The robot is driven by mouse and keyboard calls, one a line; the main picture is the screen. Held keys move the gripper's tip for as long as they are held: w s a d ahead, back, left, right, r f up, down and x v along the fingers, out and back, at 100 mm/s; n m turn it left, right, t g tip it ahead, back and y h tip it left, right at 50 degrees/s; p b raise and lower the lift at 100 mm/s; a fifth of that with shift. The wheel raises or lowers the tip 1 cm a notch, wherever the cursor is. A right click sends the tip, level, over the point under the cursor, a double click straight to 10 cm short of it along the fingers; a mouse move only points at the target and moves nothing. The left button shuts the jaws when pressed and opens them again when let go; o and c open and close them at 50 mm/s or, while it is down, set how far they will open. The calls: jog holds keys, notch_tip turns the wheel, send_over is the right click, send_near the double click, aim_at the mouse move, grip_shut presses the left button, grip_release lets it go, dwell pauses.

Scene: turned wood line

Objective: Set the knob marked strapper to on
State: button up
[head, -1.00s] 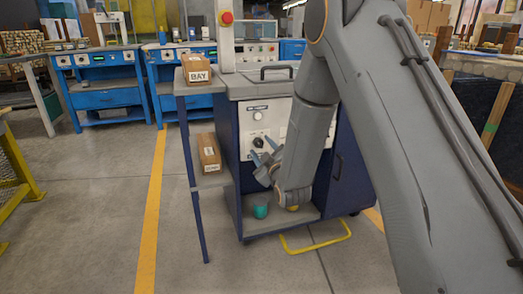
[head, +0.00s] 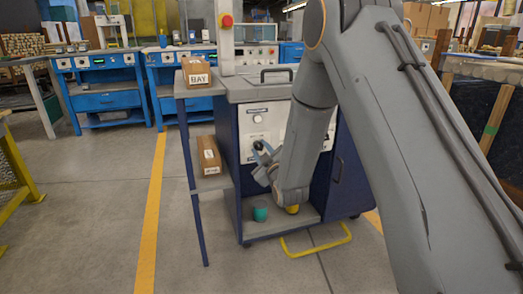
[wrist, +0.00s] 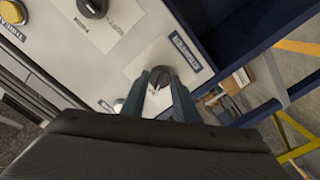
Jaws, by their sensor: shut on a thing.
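A dark round knob (wrist: 161,75) sits on the white panel of the blue machine cabinet (head: 335,180). Beside it is a dark blue label (wrist: 186,49), too tilted and small to read surely. My gripper (wrist: 159,88) is shut on this knob, with one grey finger on each side of it. In the head view my gripper (head: 261,154) is at the panel's front, below a white round dial (head: 257,118), and partly hides the knob.
Another dark knob (wrist: 93,6) and a yellow button (wrist: 13,12) are on the same panel. A carton marked BAY (head: 197,79) and a second carton (head: 208,155) stand on side shelves. A teal cup (head: 260,212) is on the cabinet's low ledge.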

jog(key=m+p, duration=0.3)
jog(key=m, duration=0.3)
jog(key=m+p, duration=0.2)
jog(key=m, duration=0.3)
jog(key=shift+d+m, duration=0.1)
jog(key=shift+m, duration=0.2)
dwell(0.3)
jog(key=o, duration=1.1)
jog(key=shift+c, duration=0.2)
jog(key=shift+s, duration=0.1)
jog(key=p+v, duration=0.2)
jog(key=v, duration=0.5)
jog(key=shift+s, duration=0.25)
jog(key=shift+d, duration=0.1)
